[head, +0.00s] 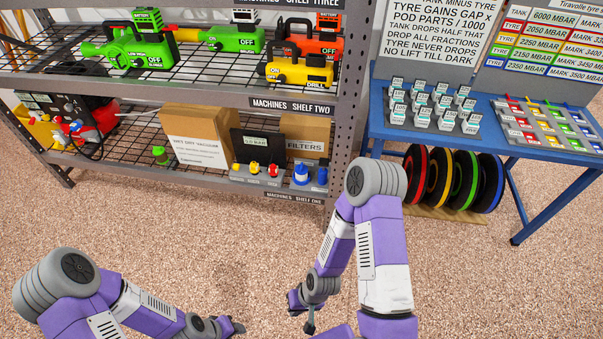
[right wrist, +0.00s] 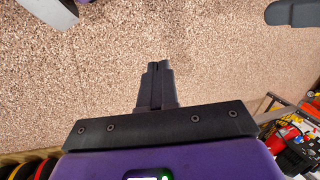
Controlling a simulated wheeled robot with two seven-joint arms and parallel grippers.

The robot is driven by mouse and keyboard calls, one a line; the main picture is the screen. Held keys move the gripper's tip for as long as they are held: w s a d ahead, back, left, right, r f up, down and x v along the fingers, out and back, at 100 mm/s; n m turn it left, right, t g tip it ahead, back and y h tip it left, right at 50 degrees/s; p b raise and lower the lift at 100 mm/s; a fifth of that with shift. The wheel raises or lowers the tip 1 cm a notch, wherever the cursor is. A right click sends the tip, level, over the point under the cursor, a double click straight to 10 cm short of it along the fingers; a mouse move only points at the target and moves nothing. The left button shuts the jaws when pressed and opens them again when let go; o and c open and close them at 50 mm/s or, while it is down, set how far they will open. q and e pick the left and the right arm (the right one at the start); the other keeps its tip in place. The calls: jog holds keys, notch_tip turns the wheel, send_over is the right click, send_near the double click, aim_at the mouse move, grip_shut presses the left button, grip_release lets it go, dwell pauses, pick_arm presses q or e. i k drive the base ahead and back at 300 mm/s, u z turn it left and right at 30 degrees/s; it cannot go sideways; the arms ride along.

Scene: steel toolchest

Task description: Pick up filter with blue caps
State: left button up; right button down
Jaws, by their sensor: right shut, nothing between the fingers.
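Small filters with blue caps (head: 301,174) stand on the lowest shelf, below the FILTERS sign; a second blue-capped one (head: 322,177) is just to the right. They are small, so their details are unclear. My right gripper (head: 310,327) is low over the floor, well in front of the shelf and away from the filters. In the right wrist view its black fingers (right wrist: 157,68) are together with nothing between them.
The steel rack's lowest shelf also holds red and yellow-capped items (head: 254,168), a cardboard box (head: 200,135) and a green-topped item (head: 160,154). A blue table (head: 480,144) stands right, with coloured discs (head: 455,182) beneath. The speckled floor before the rack is clear.

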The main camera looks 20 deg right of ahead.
aim_at(300, 171)
jog(key=z, duration=0.05)
jog(key=k, duration=0.5)
jog(key=u, duration=0.6)
jog(key=i, duration=1.2)
jog(key=z, duration=0.85)
jog(key=i, duration=1.25)
jog(key=z, duration=0.3)
